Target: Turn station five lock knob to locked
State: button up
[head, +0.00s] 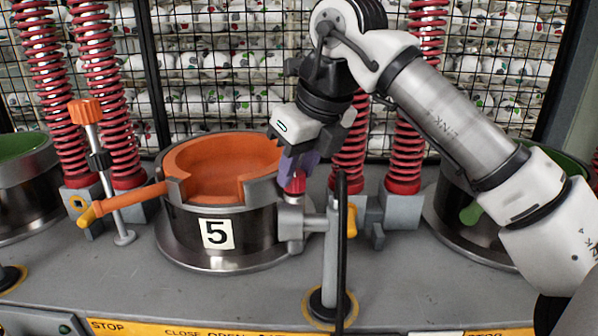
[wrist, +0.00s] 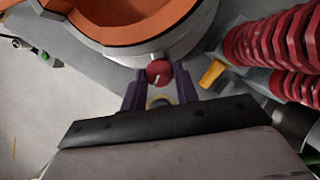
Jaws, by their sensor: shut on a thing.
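Station five is a round steel pot with an orange lining (head: 222,195) and a white "5" label (head: 217,233) on its front. Its red lock knob (head: 294,184) sits on the grey bracket at the pot's right side. In the wrist view the round knob (wrist: 158,72) shows a pale line across its face, beside the pot's rim. My gripper (head: 298,168) reaches down from above, its purple fingers shut on the knob, one on each side. In the wrist view the fingers of my gripper (wrist: 159,88) flank the knob. The fingers hide part of the knob in the head view.
A dark upright lever (head: 341,245) stands close in front of the bracket on the right. An orange-topped post (head: 86,112) and an orange handle (head: 125,203) are at left. Red springs (head: 403,120) and a wire mesh stand behind. The grey front deck is mostly clear.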

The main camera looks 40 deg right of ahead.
jog(key=shift+m+h, duration=0.3)
jog(key=shift+m, duration=0.3)
jog(key=o, duration=1)
jog(key=p+v, duration=0.9)
jog(key=v, duration=0.5)
jog(key=shift+f, duration=0.1)
